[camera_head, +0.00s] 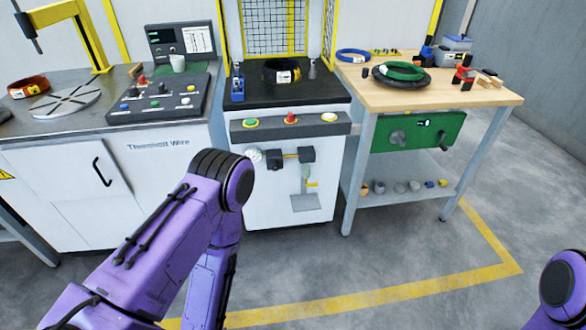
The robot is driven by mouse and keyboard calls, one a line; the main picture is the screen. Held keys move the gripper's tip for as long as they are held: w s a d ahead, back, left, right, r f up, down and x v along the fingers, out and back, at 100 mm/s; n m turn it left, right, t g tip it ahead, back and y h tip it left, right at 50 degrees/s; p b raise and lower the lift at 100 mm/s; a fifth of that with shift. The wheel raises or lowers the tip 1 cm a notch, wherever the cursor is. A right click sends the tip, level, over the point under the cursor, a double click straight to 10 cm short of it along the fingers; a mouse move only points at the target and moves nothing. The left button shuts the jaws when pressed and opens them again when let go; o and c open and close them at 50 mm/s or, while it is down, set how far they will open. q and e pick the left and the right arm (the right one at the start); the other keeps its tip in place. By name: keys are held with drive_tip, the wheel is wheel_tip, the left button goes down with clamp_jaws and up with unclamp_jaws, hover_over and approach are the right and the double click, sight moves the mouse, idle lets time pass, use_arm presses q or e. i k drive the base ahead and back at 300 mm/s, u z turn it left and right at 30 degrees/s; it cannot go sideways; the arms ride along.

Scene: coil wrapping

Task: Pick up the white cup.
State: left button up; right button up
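The white cup (178,63) is small and pale. It stands upright on the control console at the back left, just below the console's screen. My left arm comes in from the lower left, and its purple links bend downward in front of the middle machine. My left gripper is out of the picture. Only a purple piece of my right arm shows at the lower right corner, and my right gripper is out of the picture too. Nothing touches the cup except the console under it.
The black control panel (158,101) with buttons lies in front of the cup. A dark coil (282,71) sits on the middle machine. A wooden table (450,93) at the right holds a green coil (402,71) and tools. A yellow post (88,35) rises at the left. Grey floor (400,260) is open.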

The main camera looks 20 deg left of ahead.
sight(178, 62)
drive_tip(key=u, duration=3.55)
drive_tip(key=i, duration=2.85)
drive_tip(key=z, duration=3.65)
